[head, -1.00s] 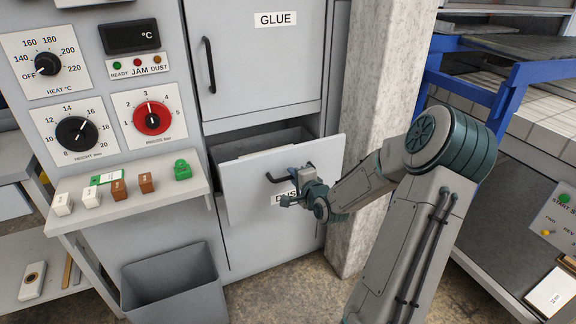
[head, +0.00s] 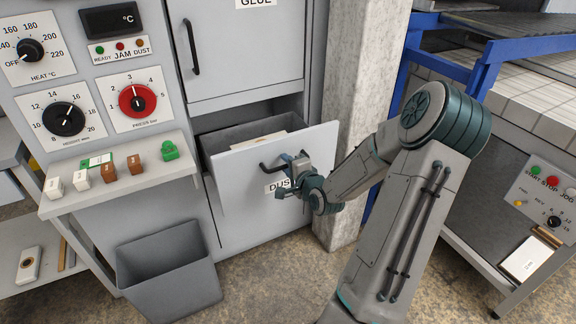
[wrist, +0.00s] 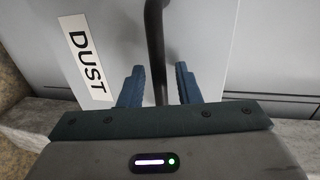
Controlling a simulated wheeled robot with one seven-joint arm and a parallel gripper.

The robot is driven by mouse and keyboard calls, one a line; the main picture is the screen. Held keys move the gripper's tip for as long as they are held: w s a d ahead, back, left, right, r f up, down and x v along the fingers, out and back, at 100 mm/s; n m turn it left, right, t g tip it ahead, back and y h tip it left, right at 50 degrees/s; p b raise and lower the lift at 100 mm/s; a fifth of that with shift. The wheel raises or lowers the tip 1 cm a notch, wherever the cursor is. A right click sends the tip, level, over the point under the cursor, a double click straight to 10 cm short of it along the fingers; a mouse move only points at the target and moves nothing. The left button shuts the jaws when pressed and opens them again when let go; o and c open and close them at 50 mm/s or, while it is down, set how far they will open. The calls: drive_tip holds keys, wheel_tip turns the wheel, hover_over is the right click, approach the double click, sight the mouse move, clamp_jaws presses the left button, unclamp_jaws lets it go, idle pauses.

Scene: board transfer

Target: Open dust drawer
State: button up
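The dust drawer (head: 234,196) is a light grey drawer front low in the machine cabinet, pulled partly out. Its label, partly hidden by my gripper, reads DUST in the wrist view (wrist: 86,66). A pale flat item (head: 259,140) shows inside the open drawer. The drawer's dark bar handle (head: 266,168) also runs between my fingers in the wrist view (wrist: 155,40). Finger contact is hard to see.
The closed GLUE door (head: 245,50) is above the drawer. A grey bin (head: 168,268) stands on the floor at left, below a shelf (head: 120,183) with small blocks. A concrete pillar (head: 352,70) is close behind my arm. Bare floor lies in front of the drawer.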

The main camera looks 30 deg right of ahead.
drive_tip(key=d+p+v, duration=0.1)
drive_tip(key=p+v, duration=1.2)
drive_tip(key=shift+s+a, duration=0.4)
drive_tip(key=shift+a, duration=0.15)
idle(0.6)
